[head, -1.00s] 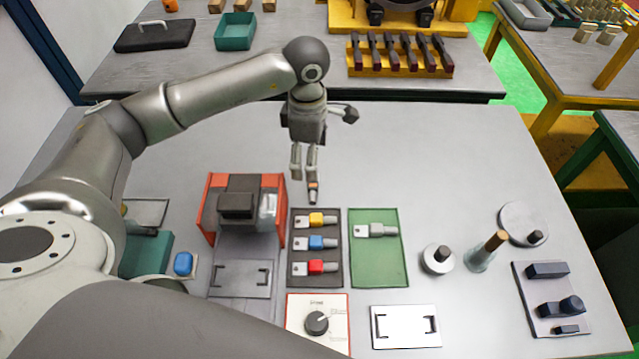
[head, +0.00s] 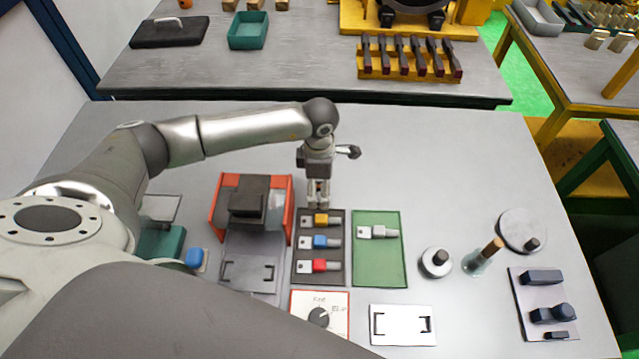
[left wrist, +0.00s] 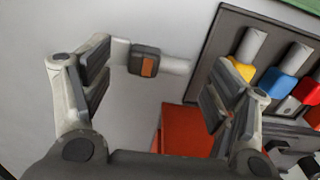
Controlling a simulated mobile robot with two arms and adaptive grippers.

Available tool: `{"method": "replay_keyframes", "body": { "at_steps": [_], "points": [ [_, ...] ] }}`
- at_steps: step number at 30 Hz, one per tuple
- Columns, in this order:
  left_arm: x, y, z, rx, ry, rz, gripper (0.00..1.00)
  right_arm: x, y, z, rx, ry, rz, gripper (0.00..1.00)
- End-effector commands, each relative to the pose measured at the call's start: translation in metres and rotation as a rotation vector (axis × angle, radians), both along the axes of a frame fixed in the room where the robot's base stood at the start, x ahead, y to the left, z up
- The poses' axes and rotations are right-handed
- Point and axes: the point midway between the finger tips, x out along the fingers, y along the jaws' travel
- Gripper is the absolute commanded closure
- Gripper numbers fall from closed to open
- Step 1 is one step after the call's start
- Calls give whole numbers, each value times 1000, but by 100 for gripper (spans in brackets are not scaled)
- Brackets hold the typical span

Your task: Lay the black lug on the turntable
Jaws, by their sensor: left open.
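The black lug (left wrist: 145,62), a pale lug with a dark collar and an orange patch, lies on the bench in the left wrist view. In the head view my left gripper hides it. My left gripper (head: 318,200) is low over the bench, just behind the dark lug tray. In the left wrist view its open fingers (left wrist: 165,85) stand on both sides of the lug; I cannot tell whether they touch it. A round grey disc with a black knob (head: 520,225) at the right looks like the turntable. My right gripper is not in view.
The dark tray (head: 300,275) holds yellow, blue and red lugs. A green mat (head: 380,265) with a grey lug lies right of it. A red-sided machine (head: 283,205) stands close left of my gripper. A wooden-handled tool (head: 480,258) stands near the disc.

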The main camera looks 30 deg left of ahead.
Motion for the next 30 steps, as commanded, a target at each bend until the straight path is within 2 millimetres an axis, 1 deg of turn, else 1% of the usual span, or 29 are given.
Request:
{"method": "replay_keyframes", "body": {
  "at_steps": [1,3,10,11,21,23,30],
  "points": [
    [-1,0,-5,1,3,1,21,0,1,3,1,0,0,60],
    [-1,0,-10,0,1,-1,21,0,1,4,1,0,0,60],
    [0,0,-12,1,0,-1,21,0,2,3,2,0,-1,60],
    [0,0,-12,1,0,-1,23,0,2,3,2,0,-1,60],
    [0,0,-12,0,-1,-1,67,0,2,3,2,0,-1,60],
    [0,0,-12,0,-1,-1,74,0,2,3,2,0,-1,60],
    [0,0,-11,1,-2,-1,74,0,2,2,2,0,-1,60]
  ]
}}
